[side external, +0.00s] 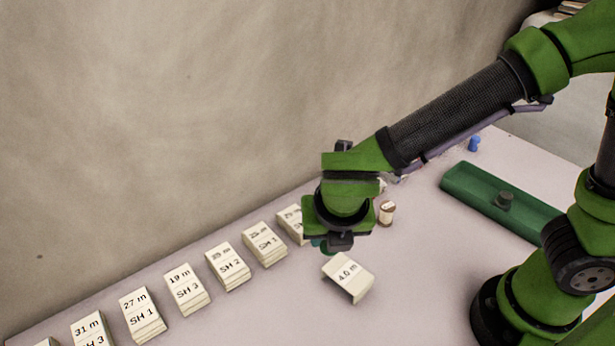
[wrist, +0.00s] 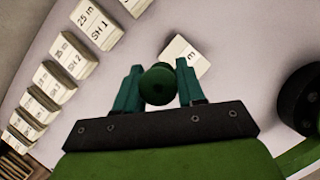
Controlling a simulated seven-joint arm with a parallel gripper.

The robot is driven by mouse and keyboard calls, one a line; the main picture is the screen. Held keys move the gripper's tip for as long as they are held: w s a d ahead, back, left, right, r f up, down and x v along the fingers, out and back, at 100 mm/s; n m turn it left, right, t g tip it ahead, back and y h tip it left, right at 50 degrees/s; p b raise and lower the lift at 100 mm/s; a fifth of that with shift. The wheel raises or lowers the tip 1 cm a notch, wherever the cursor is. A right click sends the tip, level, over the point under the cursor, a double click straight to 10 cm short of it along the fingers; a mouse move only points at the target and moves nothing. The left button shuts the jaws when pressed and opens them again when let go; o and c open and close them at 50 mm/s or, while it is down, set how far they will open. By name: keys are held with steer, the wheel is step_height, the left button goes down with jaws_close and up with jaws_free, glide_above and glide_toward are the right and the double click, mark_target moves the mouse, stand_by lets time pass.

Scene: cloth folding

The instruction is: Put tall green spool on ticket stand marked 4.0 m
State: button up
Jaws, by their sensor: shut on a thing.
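A green spool (wrist: 158,84) is between the two teal fingers of my gripper (wrist: 158,88) in the wrist view, seen end-on, so its height is hard to judge. My gripper is shut on it. In the side view my gripper (side external: 325,245) is above the table, beyond and a little left of the ticket stand marked 4.0 m (side external: 347,278); the spool is mostly hidden there. The stand is a cream block with a sloped face and looks empty. In the wrist view the stand (wrist: 182,53) lies just past the spool, partly covered by the fingers.
A row of cream labelled ticket stacks (side external: 228,267) runs along the wall side. A brown-and-white spool (side external: 387,212) stands right of my gripper. A long green tray (side external: 500,200) lies at the right, and a small blue object (side external: 474,143) is at the back. The table front is clear.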

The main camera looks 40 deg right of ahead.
mark_target(349, 265)
steer(key=shift+s+d+f+m+g+h, duration=0.25)
steer(key=shift+d+f+m, duration=0.35)
steer(key=shift+f, duration=0.7)
steer(key=shift+s+d+f+m+g+h, duration=0.15)
steer(key=shift+s+d+f+m, duration=0.45)
steer(key=shift+f, duration=0.65)
steer(key=shift+s+d+f+m+g+h, duration=0.15)
steer(key=shift+d+f+m, duration=0.3)
steer(key=shift+f+m, duration=0.6)
steer(key=shift+f+n, duration=0.25)
steer(key=shift+f, duration=0.05)
steer(key=shift+f, duration=0.15)
steer(key=o, duration=1)
steer(key=shift+w, duration=0.1)
